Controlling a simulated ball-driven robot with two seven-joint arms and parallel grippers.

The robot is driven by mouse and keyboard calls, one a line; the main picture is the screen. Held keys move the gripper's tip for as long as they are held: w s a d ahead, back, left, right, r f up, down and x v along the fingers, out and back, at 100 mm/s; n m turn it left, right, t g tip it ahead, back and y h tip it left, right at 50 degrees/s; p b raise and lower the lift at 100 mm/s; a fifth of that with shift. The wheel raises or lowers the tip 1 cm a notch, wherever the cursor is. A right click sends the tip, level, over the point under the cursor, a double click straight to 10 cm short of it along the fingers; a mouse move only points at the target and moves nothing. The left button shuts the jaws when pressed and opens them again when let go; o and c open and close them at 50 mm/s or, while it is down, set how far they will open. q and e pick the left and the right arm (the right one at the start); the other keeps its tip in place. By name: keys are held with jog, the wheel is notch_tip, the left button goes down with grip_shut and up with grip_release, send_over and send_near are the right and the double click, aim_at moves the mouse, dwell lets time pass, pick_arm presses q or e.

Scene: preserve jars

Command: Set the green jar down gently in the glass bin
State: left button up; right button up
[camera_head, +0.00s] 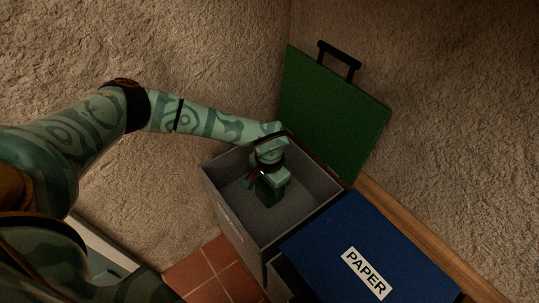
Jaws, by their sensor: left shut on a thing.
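The glass bin appears to be the grey open box (214,190) in the middle of the head view. Its green lid (335,115) with a black handle stands open behind it. My left gripper (268,182) reaches down inside the bin opening from above and is shut on the green jar. The jar (268,196) is a small dark green shape, mostly hidden by the gripper. I cannot tell whether it touches the bin floor. My right gripper is not in view.
A bin with a closed blue lid marked PAPER (365,250) stands right beside the grey bin. Rough walls rise behind and to the left. Red tiled floor (215,272) shows in front. A wooden strip (420,225) runs along the right wall.

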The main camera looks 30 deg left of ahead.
pick_arm(q)
jog(key=shift+f, duration=0.6)
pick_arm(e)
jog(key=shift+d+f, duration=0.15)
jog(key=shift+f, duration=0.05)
